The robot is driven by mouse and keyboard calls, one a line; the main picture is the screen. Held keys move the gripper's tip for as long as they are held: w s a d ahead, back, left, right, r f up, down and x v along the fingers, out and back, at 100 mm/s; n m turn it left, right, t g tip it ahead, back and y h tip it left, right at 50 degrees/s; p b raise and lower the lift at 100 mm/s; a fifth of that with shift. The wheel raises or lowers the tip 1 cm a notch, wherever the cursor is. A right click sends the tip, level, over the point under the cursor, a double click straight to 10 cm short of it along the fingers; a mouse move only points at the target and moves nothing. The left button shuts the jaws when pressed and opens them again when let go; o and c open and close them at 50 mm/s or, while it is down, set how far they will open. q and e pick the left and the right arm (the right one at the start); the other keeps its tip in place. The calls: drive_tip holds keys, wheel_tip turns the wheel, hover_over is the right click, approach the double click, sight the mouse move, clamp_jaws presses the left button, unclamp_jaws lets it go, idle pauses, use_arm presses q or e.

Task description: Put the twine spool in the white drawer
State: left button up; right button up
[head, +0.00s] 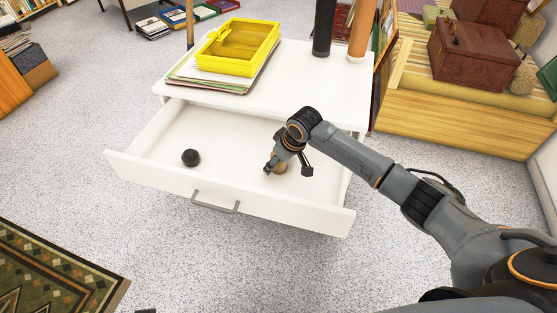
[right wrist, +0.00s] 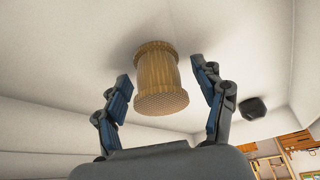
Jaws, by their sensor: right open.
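The white drawer (head: 225,140) is pulled open from the white cabinet (head: 320,85). The tan twine spool (head: 280,169) is inside it, toward the right side, partly hidden by my right gripper (head: 288,170). In the right wrist view the ribbed spool (right wrist: 158,78) appears to stand on the drawer floor (right wrist: 70,75). The fingers of my right gripper (right wrist: 168,85) are open on either side of it, with a gap at each side. My left gripper is not in view.
A dark round object (head: 190,157) lies in the drawer's left half. The drawer front has a grey handle (head: 215,202). On the cabinet top are a yellow box (head: 240,47) on stacked papers, and black (head: 324,28) and orange (head: 362,30) cylinders.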

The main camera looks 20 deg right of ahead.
drive_tip(key=shift+r, duration=0.1)
drive_tip(key=shift+r, duration=0.35)
use_arm(q)
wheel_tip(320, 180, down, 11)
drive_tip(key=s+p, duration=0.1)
drive_tip(key=p, duration=0.2)
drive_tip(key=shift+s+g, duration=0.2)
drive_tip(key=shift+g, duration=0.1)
use_arm(e)
drive_tip(key=v, duration=1.1)
drive_tip(key=shift+s+r, duration=0.2)
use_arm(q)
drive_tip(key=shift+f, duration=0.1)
